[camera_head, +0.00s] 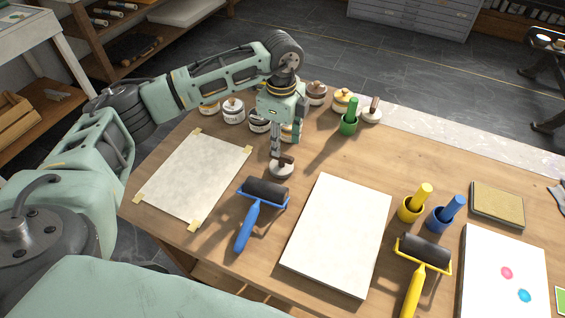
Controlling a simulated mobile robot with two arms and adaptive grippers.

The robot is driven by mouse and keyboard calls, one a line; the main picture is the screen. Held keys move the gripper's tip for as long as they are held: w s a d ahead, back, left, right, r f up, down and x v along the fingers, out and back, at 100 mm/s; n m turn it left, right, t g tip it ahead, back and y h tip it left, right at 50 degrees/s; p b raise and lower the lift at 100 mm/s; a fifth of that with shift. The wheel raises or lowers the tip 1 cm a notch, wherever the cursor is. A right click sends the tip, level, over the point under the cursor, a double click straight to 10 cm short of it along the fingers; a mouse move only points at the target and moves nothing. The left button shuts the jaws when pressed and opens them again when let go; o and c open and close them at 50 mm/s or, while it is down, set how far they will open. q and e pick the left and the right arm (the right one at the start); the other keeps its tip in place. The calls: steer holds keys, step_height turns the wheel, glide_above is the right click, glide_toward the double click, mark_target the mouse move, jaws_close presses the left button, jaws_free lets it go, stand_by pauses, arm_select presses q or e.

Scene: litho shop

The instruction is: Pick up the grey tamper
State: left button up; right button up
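A tamper with a round pale grey base (281,170) and a dark brown handle stands on the wooden table, just above the blue-handled roller. My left gripper (277,152) points down right over this tamper, its fingertips at the handle. The fingers look close together, and I cannot tell whether they grip the handle or only stand beside it. A similar pale-based piece with a brown handle (372,112) stands at the table's back edge. My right gripper is out of view.
Several jars (233,110) stand behind my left gripper, near a green-handled tool in a cup (349,124). A blue roller (262,196), a white slab (338,232) and a taped sheet (193,175) lie close by. A yellow roller (423,253) is further right.

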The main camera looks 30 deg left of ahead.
mark_target(282, 154)
arm_select(q)
step_height(282, 154, down, 6)
steer(key=shift+f+p, duration=0.1)
steer(key=shift+p, duration=0.55)
steer(key=shift+c, duration=0.4)
jaws_close()
